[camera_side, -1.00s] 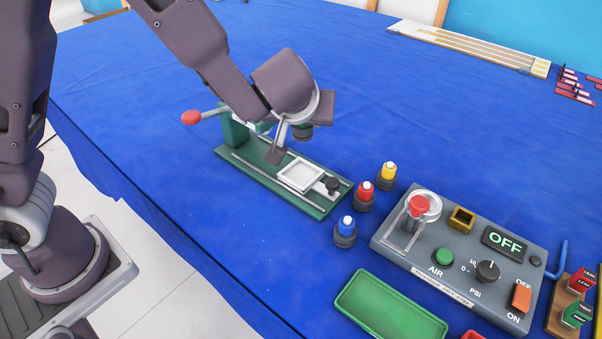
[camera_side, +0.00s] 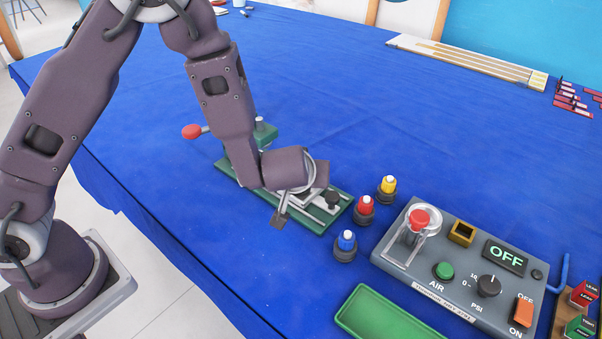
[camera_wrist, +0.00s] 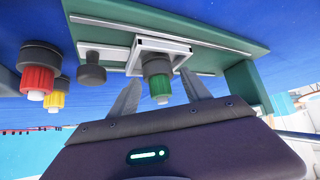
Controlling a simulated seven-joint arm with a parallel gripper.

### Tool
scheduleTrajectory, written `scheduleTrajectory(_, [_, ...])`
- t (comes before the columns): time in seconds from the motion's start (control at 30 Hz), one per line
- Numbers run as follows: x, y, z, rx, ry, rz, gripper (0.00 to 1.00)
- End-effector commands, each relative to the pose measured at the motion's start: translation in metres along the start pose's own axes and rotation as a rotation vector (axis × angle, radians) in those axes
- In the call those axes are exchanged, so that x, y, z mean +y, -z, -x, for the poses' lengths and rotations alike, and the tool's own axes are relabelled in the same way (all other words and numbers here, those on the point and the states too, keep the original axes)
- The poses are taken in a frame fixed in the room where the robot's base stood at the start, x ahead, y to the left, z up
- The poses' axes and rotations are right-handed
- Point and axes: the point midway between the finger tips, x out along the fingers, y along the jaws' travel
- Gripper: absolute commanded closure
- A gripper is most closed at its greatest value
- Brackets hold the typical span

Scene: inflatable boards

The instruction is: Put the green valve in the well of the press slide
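The green valve (camera_wrist: 159,82) shows in the wrist view, its dark round base in the white square well (camera_wrist: 136,50) of the press slide. It looks upright, but I cannot tell whether the base is fully down. My gripper (camera_wrist: 160,76) is open, with one finger on each side of the valve and a gap to each. In the side view my gripper (camera_side: 284,212) is low over the green press base (camera_side: 232,172), and my wrist hides the valve and most of the well. The slide's dark knob (camera_side: 332,198) shows just to the right.
Blue (camera_side: 346,243), red (camera_side: 365,208) and yellow (camera_side: 388,187) valves stand right of the press. The control box (camera_side: 465,270) reads OFF. A green tray (camera_side: 388,318) is at the front. The press's red-knobbed lever (camera_side: 192,131) sticks out left.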

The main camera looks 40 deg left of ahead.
Motion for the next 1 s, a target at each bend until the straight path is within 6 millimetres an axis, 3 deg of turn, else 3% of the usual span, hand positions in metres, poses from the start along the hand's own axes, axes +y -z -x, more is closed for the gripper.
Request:
scheduleTrajectory(0.33, [0.0,0.003,0.004,0.001,-0.001,0.001,0.41])
scheduleTrajectory(0.47, [0.002,0.003,0.03,0.002,-0.006,-0.001,0.41])
scheduleTrajectory(0.7, [0.001,0.002,0.095,0.0,-0.006,0.0,0.41])
scheduleTrajectory(0.83, [0.001,0.003,0.115,0.001,-0.003,0.001,0.41])
scheduleTrajectory(1.0, [0.0,0.002,0.123,0.0,0.0,0.0,0.41])
